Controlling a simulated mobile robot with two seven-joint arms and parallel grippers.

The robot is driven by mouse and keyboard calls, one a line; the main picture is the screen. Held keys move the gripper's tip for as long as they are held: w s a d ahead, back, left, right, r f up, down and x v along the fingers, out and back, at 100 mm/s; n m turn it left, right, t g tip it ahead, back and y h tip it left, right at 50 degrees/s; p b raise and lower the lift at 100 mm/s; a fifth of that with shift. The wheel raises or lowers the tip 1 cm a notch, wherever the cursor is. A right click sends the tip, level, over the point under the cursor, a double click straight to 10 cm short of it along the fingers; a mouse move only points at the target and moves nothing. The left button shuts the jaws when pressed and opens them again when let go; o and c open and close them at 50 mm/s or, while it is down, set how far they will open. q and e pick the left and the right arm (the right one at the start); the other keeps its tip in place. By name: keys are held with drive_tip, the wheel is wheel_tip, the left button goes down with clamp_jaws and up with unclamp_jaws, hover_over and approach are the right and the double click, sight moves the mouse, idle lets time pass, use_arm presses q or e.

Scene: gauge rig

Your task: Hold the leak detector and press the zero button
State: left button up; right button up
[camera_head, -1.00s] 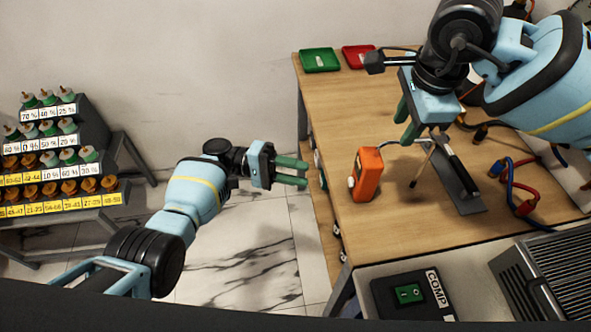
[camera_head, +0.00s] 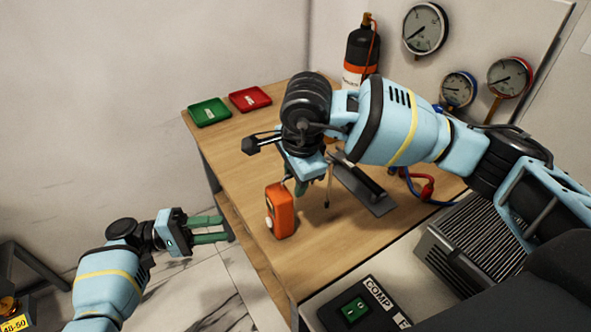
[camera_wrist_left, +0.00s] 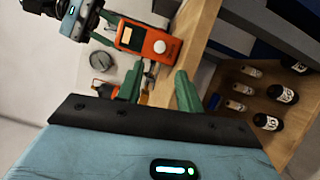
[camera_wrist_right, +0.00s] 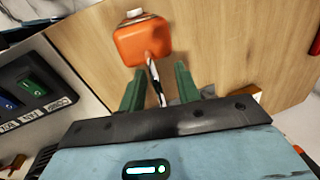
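The orange leak detector (camera_head: 283,213) stands upright on the wooden bench near its left edge. My left gripper (camera_wrist_left: 160,82) is open and empty, off the bench's left side, apart from the detector.
A dark stand plate (camera_head: 365,187) lies right of the detector. Green (camera_head: 208,112) and red (camera_head: 250,98) trays sit at the back left. A COMP switch box (camera_head: 355,305) and finned unit (camera_head: 480,240) are in front. Bottles (camera_wrist_left: 265,121) stand on a shelf below the bench.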

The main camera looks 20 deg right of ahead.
drive_tip(key=shift+c, duration=0.2)
clamp_jaws()
use_arm(q)
clamp_jaws()
idle(1.7)
